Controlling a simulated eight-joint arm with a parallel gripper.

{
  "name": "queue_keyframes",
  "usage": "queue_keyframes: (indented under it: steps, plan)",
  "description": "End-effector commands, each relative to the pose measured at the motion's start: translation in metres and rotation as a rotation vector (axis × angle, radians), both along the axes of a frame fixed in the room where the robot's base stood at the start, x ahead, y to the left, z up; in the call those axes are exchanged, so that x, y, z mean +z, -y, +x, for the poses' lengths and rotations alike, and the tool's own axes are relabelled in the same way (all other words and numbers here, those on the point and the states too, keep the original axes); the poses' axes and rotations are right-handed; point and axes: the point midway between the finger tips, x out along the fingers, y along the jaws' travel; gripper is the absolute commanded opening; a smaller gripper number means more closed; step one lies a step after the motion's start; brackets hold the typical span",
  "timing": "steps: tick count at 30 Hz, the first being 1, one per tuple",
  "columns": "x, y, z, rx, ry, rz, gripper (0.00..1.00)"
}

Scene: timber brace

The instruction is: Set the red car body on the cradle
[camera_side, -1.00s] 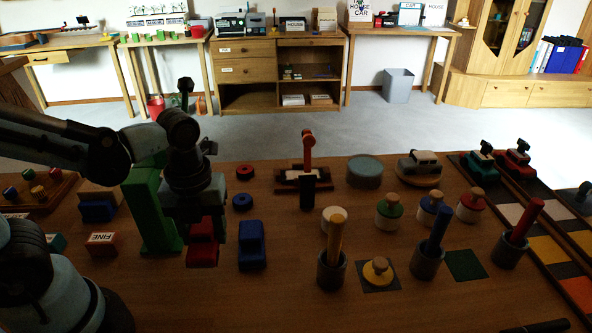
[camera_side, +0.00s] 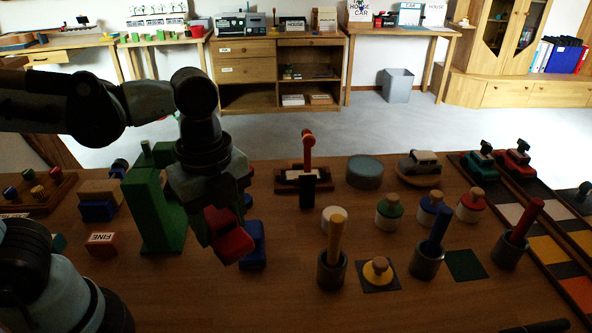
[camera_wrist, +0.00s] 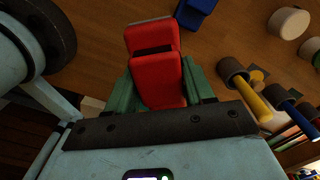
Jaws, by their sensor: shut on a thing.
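A tall green block (camera_side: 150,205) stands just left of my gripper. A blue car body (camera_side: 254,248) lies close behind the red one. Pegs in grey cups (camera_side: 331,270) and several round-knobbed jars (camera_side: 389,212) stand to the right. The front middle of the table is clear.

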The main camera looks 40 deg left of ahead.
Motion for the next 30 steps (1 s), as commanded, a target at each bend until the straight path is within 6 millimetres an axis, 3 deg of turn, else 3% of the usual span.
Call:
queue_keyframes:
  steps: [23,26,30]
  plan:
    - [0.042,-0.023,0.090,1.558,0.000,0.000,0.21]
    - [0.043,-0.034,0.105,1.753,0.000,0.000,0.21]
    - [0.033,-0.072,0.140,1.971,0.000,0.000,0.21]
